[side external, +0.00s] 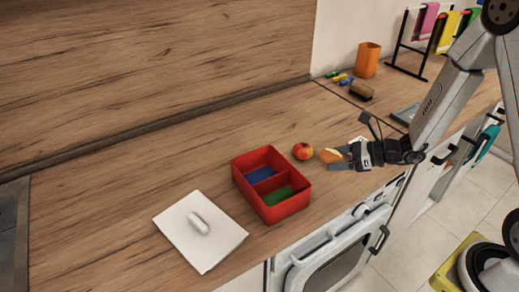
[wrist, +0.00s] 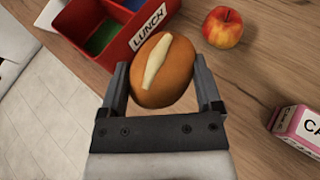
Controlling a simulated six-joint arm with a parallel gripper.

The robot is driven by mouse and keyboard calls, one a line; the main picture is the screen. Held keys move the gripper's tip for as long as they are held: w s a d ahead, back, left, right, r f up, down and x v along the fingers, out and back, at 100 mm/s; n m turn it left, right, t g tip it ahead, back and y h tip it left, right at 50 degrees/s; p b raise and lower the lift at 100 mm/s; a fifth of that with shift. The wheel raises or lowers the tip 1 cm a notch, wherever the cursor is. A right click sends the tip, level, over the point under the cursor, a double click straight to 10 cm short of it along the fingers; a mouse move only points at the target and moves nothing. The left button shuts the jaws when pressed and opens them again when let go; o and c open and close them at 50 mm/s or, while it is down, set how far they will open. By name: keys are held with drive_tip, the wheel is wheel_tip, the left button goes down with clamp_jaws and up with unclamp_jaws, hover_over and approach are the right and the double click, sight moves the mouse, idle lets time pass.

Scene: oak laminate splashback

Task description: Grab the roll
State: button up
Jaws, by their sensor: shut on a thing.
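The roll (wrist: 163,72) is golden brown with a pale slash along its top. My gripper (wrist: 162,85) is shut on it, one finger on each side, in the wrist view. In the side external view the roll (side external: 330,156) shows at the tips of my gripper (side external: 337,157), near the counter's front edge. It appears to be held at or just above the counter; I cannot tell whether it touches the surface. The fingers hide part of the roll in the side external view.
A red lunch box (side external: 270,213) with blue and green compartments stands left of my gripper. An apple (side external: 302,151) sits between them. A white lid (side external: 200,231) lies further left. A pink carton (wrist: 297,126) shows at right in the wrist view. An orange cup (side external: 367,60) stands behind.

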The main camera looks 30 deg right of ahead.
drive_tip(key=shift+r, duration=1.2)
